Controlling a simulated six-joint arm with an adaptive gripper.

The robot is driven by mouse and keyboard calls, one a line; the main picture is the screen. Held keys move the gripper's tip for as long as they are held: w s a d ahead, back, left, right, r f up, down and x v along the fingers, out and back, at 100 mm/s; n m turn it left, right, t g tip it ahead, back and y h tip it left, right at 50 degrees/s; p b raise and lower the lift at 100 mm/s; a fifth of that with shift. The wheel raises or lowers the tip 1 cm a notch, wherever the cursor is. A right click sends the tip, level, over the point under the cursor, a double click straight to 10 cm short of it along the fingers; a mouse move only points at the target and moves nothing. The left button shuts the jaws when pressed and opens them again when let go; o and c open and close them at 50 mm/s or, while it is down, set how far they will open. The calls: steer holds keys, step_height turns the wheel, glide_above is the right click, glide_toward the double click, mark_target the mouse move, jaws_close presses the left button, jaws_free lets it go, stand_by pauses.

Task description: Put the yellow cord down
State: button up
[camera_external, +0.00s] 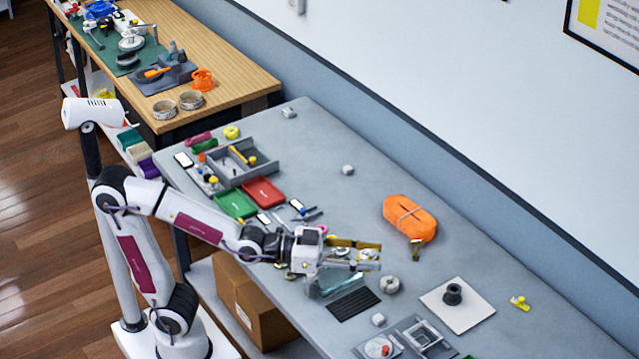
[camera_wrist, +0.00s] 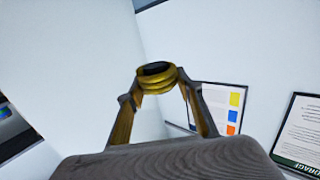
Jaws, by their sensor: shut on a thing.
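The yellow cord (camera_wrist: 156,82) is a small round coil with a dark middle. In the wrist view it sits between the fingertips of my gripper (camera_wrist: 158,90), which is shut on it. In the external view my gripper (camera_external: 366,256) reaches out to the right over the grey table (camera_external: 330,150), above small items and a clear bluish box (camera_external: 337,281). There the cord is too small to tell from the fingers. The wrist view looks at the wall, so the table under the cord is hidden in it.
An orange bundle (camera_external: 410,217) lies beyond my gripper. A grey round piece (camera_external: 389,284), a dark ridged mat (camera_external: 353,304) and a white plate (camera_external: 457,305) with a black knob lie nearby. Red (camera_external: 263,191) and green (camera_external: 235,204) trays are at left.

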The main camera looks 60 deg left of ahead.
steer(key=shift+s+a+r, duration=0.15)
steer(key=shift+s+r, duration=0.2)
steer(key=shift+r, duration=0.1)
steer(key=shift+f, duration=0.1)
steer(key=w+a+n+t+y, duration=0.1)
steer(key=w+a+n+y, duration=0.1)
steer(key=a, duration=0.8)
steer(key=w+a+n+t+y, duration=0.1)
steer(key=w+a+n+y, duration=0.2)
steer(key=a, duration=0.8)
steer(key=w+a+n+t+y, duration=0.1)
steer(key=w+a+n+y, duration=0.1)
steer(key=w+a+y, duration=0.4)
steer(key=a, duration=0.5)
steer(key=shift+w+n+t, duration=0.4)
steer(key=shift+d, duration=0.1)
